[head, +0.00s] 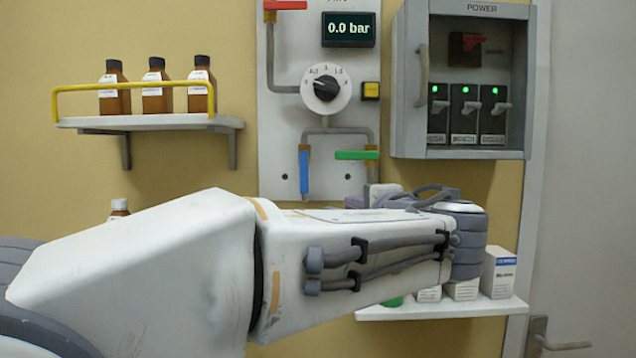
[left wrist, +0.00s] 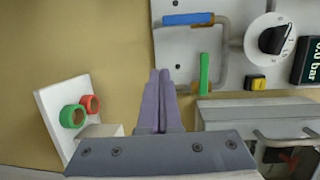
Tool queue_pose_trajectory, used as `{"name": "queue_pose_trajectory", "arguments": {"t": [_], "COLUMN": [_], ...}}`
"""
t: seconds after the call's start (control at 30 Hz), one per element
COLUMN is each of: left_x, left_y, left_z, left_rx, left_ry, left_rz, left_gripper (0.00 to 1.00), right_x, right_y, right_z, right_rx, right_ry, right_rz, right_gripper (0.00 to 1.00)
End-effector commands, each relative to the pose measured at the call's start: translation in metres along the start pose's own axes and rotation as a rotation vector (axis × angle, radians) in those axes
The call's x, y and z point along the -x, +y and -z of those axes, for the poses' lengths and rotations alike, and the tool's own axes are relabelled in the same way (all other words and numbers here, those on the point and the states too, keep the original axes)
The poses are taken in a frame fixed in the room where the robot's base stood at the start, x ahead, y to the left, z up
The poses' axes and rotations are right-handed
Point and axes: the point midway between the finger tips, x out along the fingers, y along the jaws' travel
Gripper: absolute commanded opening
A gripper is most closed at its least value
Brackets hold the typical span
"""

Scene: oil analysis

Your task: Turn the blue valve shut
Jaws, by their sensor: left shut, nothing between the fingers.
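The blue valve handle (head: 304,171) is on the white panel in the head view. It hangs straight down, in line with its vertical pipe. In the left wrist view, which is turned sideways, the blue handle (left wrist: 188,19) lies across the picture, beyond and to the right of the fingertips. My left gripper (left wrist: 160,82) is shut and empty, with its fingers side by side, apart from the handle. In the head view my left arm crosses low in front of the panel and its fingertips cannot be made out. My right gripper is not in view.
A green handle (head: 356,155) lies level beside the blue one; a red handle (head: 285,5) is above. The panel has a black dial (head: 326,88) and a display reading 0.0 bar (head: 348,29). A grey power box (head: 398,95) is right, a bottle shelf (head: 150,122) left.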

Motion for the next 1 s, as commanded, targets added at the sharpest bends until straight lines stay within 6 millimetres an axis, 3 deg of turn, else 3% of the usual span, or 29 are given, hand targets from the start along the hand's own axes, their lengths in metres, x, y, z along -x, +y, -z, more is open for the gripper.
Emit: {"name": "queue_pose_trajectory", "arguments": {"t": [0.03,0.13,0.57,0.67,1.0], "left_x": [0.002,0.003,-0.005,-0.019,-0.091], "left_y": [-0.014,-0.024,-0.027,-0.03,-0.036], "left_z": [0.005,0.008,0.007,0.006,0.006], "left_rx": [0.0,-0.001,-0.003,-0.003,-0.005], "left_ry": [0.004,0.005,0.001,0.0,-0.001], "left_rz": [0.036,0.072,0.074,0.074,0.071], "left_gripper": [0.0,0.0,0.0,0.0,0.0], "right_x": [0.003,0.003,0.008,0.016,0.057], "right_y": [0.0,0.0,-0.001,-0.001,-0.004], "right_z": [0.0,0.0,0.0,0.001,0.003], "right_rx": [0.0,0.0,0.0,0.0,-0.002], "right_ry": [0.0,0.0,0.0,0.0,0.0], "right_rz": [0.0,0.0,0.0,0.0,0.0], "right_gripper": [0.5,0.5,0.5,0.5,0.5]}}
